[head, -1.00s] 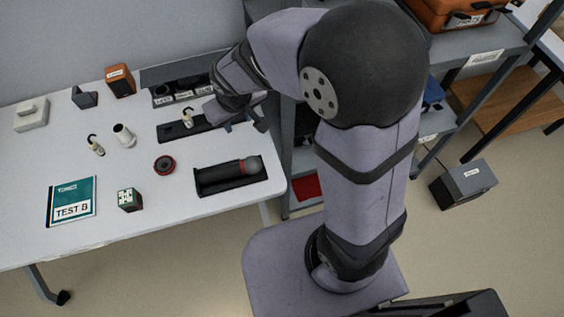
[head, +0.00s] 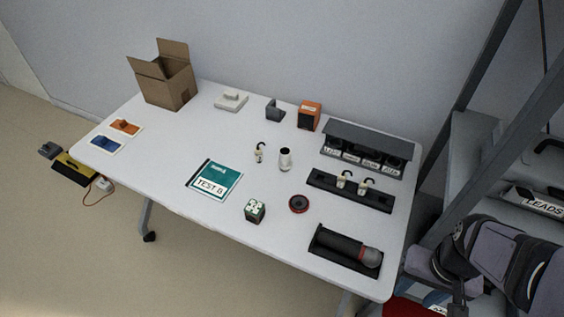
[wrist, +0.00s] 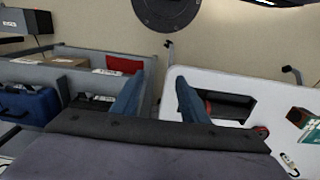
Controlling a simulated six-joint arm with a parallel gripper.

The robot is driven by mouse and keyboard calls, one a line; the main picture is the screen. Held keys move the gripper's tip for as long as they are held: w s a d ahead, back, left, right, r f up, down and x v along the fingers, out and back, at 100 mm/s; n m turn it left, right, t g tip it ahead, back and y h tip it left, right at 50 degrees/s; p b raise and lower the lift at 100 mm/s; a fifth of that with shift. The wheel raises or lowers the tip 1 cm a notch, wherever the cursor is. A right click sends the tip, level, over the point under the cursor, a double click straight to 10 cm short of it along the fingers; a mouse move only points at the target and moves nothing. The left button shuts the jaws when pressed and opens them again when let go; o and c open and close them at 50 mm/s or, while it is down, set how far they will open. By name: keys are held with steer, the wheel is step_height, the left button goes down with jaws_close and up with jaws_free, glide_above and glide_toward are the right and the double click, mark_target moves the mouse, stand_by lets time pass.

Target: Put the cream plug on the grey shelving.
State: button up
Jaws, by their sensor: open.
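Cream plugs with black hooked leads show in the head view. One plug (head: 259,154) stands on the white table, and two more, a left plug (head: 342,182) and a right plug (head: 363,187), stand in a long black holder (head: 322,180). I cannot tell which is meant. The grey shelving (head: 472,135) is at the right of the head view and at the left of the wrist view (wrist: 85,72). My gripper (wrist: 158,98) is open and empty, over the gap between shelving and table. In the head view my arm is at the lower right, partly cut off.
The white table (head: 160,160) carries a cream cup-like piece (head: 285,160), a microphone (head: 345,246) in a black cradle, a red-rimmed disc (head: 299,204), a cube (head: 255,210), a teal book (head: 215,178) and an open carton (head: 168,88). A blue case (wrist: 30,106) sits on the shelving.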

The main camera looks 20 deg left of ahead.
step_height(320, 180, up, 5)
steer(key=w+a+n+t, duration=0.2)
steer(key=w+a, duration=0.5)
steer(key=w, duration=0.4)
steer(key=n+t+y+b, duration=0.3)
steer(key=n+t+y, duration=0.1)
steer(key=n+y, duration=0.25)
glide_toward(259, 151)
step_height(259, 151, up, 4)
steer(key=shift+n, duration=0.25)
steer(key=shift+w+a+f+p, duration=0.25)
steer(key=shift+w+a+f, duration=0.3)
steer(key=shift+f, duration=0.95)
steer(key=shift+w+a+f+p, duration=0.3)
steer(key=shift+w+a+f, duration=0.25)
steer(key=shift+f, duration=0.95)
steer(key=shift+w+a+f+p, duration=0.35)
steer(key=shift+a+f, duration=0.3)
steer(key=shift+f, duration=0.9)
steer(key=shift+x, duration=1.05)
steer(key=shift+w+r, duration=0.1)
steer(key=shift+c, duration=0.5)
